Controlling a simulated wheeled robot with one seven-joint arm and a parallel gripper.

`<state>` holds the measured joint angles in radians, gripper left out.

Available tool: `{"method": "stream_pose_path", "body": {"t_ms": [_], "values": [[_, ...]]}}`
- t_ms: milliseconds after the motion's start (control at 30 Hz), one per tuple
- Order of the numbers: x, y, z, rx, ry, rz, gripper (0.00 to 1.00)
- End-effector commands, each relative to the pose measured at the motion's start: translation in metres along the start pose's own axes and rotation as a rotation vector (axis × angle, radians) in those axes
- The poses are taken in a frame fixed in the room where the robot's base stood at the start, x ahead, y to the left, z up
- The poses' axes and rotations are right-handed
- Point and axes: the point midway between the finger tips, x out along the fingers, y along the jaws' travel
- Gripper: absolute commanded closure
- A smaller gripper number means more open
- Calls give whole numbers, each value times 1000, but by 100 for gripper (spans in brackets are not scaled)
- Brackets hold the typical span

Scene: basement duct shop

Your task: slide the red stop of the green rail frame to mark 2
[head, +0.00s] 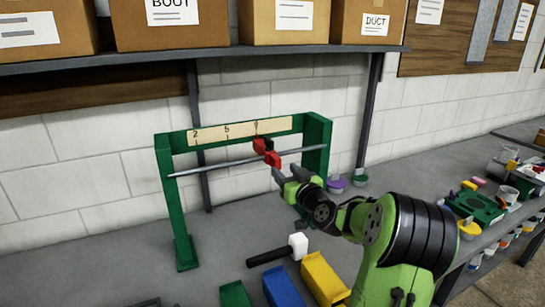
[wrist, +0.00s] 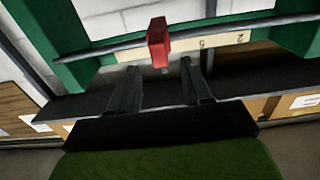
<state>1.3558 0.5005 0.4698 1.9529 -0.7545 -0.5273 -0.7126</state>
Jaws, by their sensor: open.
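The green rail frame (head: 174,205) stands upright on the bench near the wall, with a grey rod (head: 220,163) across it. Its pale scale (head: 215,134) reads 2 at the left, 5 in the middle and a blurred numeral at the right. The red stop (head: 266,152) sits on the rod near the right-hand numeral, far from mark 2. My gripper (head: 288,174) is open, just in front of and below the stop. In the wrist view, the stop (wrist: 158,45) lies ahead between the lines of my open fingers (wrist: 159,66), beyond or at their tips; contact is unclear. The scale looks upside down there.
A white-headed mallet (head: 298,245) and green, blue (head: 283,288) and yellow (head: 322,277) blocks lie in front. Purple (head: 336,186) and green (head: 360,180) bowls sit right of the frame. A shelf (head: 130,62) with cartons hangs above. The bench inside the frame is clear.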

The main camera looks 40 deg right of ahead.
Motion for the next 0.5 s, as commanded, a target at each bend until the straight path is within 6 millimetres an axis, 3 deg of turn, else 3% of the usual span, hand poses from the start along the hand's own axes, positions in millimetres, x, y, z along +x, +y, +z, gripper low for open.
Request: {"method": "stream_pose_path", "body": {"t_ms": [100, 233, 500], "values": [[31, -1, -3, 3, 1, -4, 51], [57, -1, -3, 1, 1, -2, 51], [76, 0, 0, 0, -2, 0, 51]]}}
